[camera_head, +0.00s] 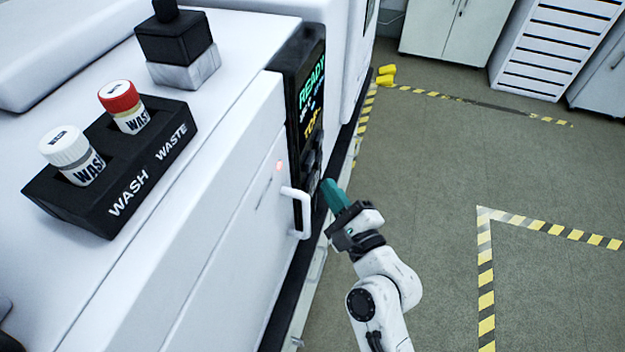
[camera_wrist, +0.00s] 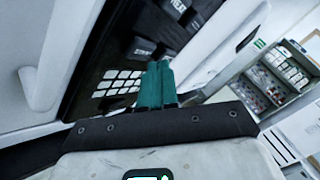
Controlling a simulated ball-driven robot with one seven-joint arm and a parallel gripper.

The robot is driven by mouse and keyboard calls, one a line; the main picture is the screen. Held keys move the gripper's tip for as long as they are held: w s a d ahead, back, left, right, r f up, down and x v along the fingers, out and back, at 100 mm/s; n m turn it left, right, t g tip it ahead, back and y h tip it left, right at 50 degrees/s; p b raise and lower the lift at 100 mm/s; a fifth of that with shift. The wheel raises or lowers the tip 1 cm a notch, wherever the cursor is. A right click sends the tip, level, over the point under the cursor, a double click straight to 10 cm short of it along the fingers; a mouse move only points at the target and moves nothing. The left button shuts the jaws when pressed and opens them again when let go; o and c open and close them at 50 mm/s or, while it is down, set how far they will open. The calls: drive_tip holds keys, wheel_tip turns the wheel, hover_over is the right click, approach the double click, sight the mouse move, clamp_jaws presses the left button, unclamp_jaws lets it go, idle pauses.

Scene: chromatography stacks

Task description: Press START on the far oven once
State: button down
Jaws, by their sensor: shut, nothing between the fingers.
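A white instrument (camera_head: 225,215) has a black control panel (camera_head: 300,90) with a lit screen reading "READY" and "TOP". Dark keys (camera_head: 312,160) lie below the screen, close to my gripper. My gripper (camera_head: 330,184) has teal fingers, shut and empty, pointing at the lower part of this panel. In the wrist view the shut fingertips (camera_wrist: 159,64) overlap the panel (camera_wrist: 100,60), beside a pad of white keys (camera_wrist: 118,84) and dark labelled keys (camera_wrist: 180,12). I cannot read a START label or tell whether the fingertips touch the panel.
A white handle (camera_head: 298,210) sticks out near my gripper; it also shows in the wrist view (camera_wrist: 38,88). A black holder (camera_head: 60,190) with WASH and WASTE bottles stands on top. Another white unit (camera_head: 345,40) stands beyond. The floor (camera_head: 430,150) to the right is open.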

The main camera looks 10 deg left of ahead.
drive_tip(key=shift+a+r, duration=0.1)
drive_tip(key=shift+a, duration=0.05)
drive_tip(key=shift+w+a+p, duration=0.1)
drive_tip(key=shift+a+p, duration=0.15)
drive_tip(key=shift+p, duration=0.1)
drive_tip(key=shift+a+p, duration=0.45)
drive_tip(key=shift+a, duration=0.05)
idle(0.5)
drive_tip(key=shift+d, duration=0.15)
drive_tip(key=shift+d+b, duration=0.6)
drive_tip(key=shift+d, duration=0.15)
drive_tip(key=shift+d, duration=0.1)
drive_tip(key=shift+s+d+b, duration=0.2)
drive_tip(key=shift+d+b, duration=0.3)
drive_tip(key=shift+d, duration=0.3)
drive_tip(key=shift+s+d+b, duration=0.2)
drive_tip(key=shift+d+b, duration=0.3)
drive_tip(key=shift+d, duration=0.25)
drive_tip(key=shift+s+d+b, duration=0.2)
drive_tip(key=shift+d+b, duration=0.3)
drive_tip(key=shift+d, duration=0.3)
